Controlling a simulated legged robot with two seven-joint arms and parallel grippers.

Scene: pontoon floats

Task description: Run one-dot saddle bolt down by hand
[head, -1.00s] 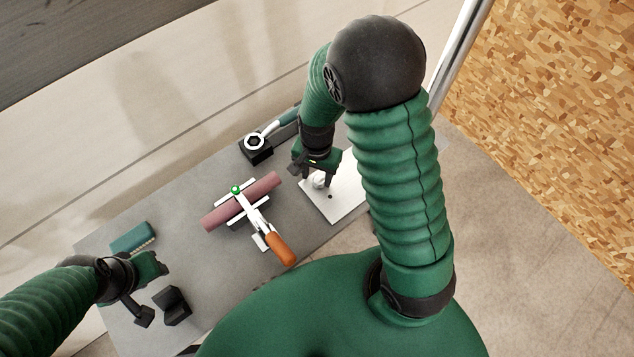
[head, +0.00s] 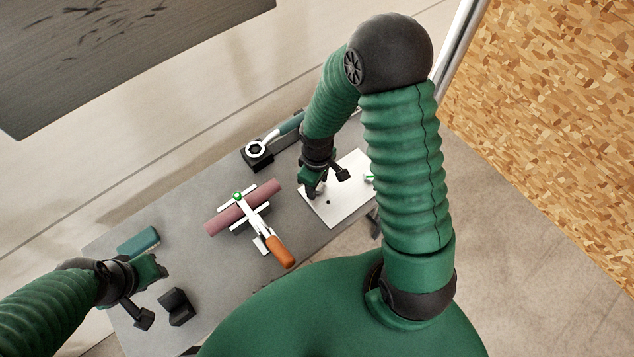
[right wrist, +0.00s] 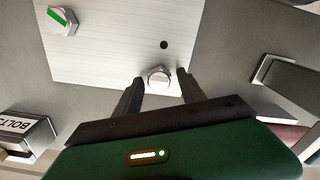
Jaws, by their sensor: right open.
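A pale metal plate (head: 347,209) lies at the right end of the grey table, with a dark hole in it. My right gripper (head: 328,184) is over the plate's left part, its fingers spread. In the right wrist view a silver hex bolt head (right wrist: 158,76) sits between the open fingertips (right wrist: 157,84), near the plate's edge and beside the hole (right wrist: 164,45). A second bolt, with a green mark (right wrist: 62,20), stands at the plate's other side. I cannot make out any dots. My left gripper (head: 149,293) is open and empty over the table's left end.
A clamp with an orange handle (head: 280,252) lies across a pink cylinder (head: 226,217) mid-table. A wrench (head: 280,130) rests on a black block behind. A teal brush (head: 139,242) and a black block (head: 177,306) are near my left gripper. The wrist view shows a box lettered "BOLT" (right wrist: 22,132).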

